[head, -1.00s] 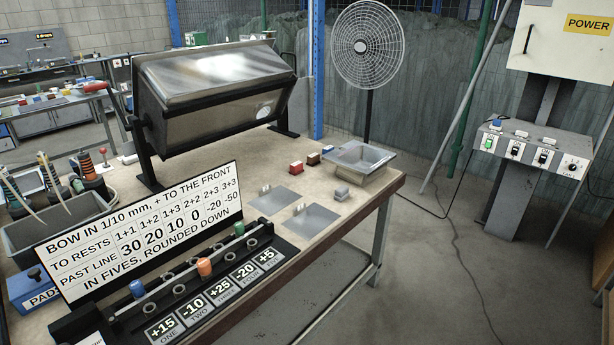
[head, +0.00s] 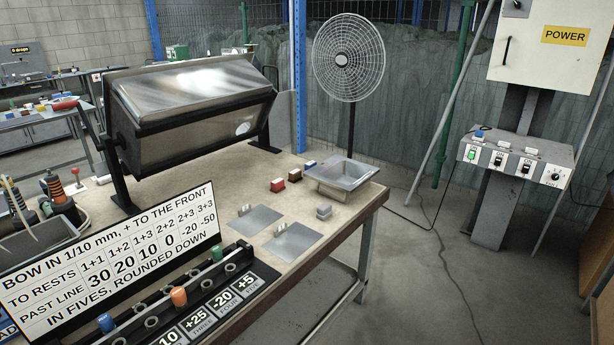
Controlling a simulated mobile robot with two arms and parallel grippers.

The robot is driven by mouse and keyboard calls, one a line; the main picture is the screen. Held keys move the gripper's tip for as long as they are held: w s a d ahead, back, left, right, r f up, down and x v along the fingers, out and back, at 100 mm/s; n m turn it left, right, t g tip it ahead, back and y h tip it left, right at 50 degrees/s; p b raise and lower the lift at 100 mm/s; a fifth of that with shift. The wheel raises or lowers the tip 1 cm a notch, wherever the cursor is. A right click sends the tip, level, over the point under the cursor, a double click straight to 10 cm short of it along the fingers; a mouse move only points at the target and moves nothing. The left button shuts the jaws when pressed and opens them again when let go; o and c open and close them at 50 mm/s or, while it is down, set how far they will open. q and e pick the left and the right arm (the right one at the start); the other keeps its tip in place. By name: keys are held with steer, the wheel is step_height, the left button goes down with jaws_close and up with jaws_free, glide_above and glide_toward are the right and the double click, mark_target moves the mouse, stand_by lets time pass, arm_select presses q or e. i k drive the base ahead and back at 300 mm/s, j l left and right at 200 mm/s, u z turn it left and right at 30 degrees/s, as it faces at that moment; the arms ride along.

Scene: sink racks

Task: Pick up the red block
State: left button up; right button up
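Neither of my grippers shows in the head view.
Two flat grey plates (head: 254,221) and (head: 292,242) and a small grey block (head: 324,212) lie in front. A large metal box on a black stand (head: 195,110) fills the back left. A lettered sign (head: 110,255) and a peg rack (head: 190,300) stand at the front left.

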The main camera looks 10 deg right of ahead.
mark_target(278, 185)
steer(key=i+l+u, duration=0.1)
steer(key=i+l, duration=0.5)
steer(key=l, duration=0.2)
steer(key=i+l+u, duration=0.15)
steer(key=i+l, duration=0.2)
steer(key=i+l+u, duration=0.1)
steer(key=i+l, duration=0.15)
steer(key=l, duration=0.2)
